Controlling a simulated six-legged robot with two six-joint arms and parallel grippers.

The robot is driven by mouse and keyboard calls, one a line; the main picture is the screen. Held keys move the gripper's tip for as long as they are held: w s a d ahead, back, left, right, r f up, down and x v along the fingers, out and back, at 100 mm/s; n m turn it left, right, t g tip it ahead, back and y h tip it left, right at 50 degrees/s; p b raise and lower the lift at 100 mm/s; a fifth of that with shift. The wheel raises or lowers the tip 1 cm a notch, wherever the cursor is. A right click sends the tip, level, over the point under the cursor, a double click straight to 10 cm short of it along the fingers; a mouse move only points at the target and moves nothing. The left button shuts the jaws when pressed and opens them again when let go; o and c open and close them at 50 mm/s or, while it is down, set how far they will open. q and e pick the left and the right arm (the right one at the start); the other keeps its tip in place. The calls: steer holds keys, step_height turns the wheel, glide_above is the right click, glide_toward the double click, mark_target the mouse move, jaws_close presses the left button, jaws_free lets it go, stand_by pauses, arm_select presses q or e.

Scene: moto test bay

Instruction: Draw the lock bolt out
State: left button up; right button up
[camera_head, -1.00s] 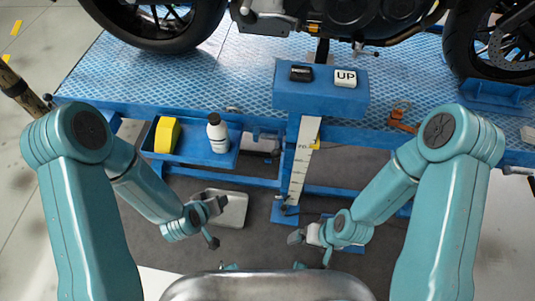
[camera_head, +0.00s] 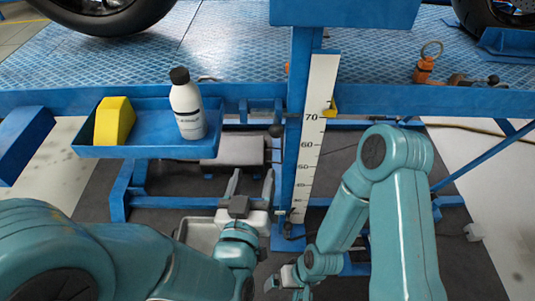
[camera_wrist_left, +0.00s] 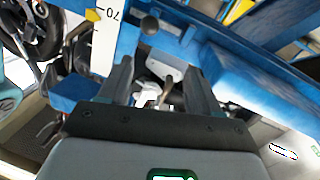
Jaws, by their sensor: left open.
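A black ball knob (camera_head: 275,131) stands out beside the blue post with the white height scale (camera_head: 313,130). It looks like the lock bolt's handle; the bolt itself is hidden.
A blue side tray (camera_head: 150,145) left of the knob holds a yellow block (camera_head: 114,120) and a white bottle (camera_head: 188,105). An orange clamp with a ring (camera_head: 426,68) sits on the lift's edge.

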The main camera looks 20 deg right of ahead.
mark_target(275, 136)
arm_select(q)
steer(key=shift+h, duration=0.4)
steer(key=x, duration=0.5)
steer(key=d+b+x, duration=0.1)
steer(key=x, duration=0.4)
steer(key=f+x, duration=0.1)
steer(key=x, duration=0.5)
steer(key=shift+s+d, duration=0.3)
steer(key=shift+s, duration=0.1)
arm_select(e)
steer(key=shift+d+f, duration=0.2)
steer(key=shift+f, duration=0.45)
steer(key=shift+d+f, duration=0.15)
steer(key=shift+f, duration=0.45)
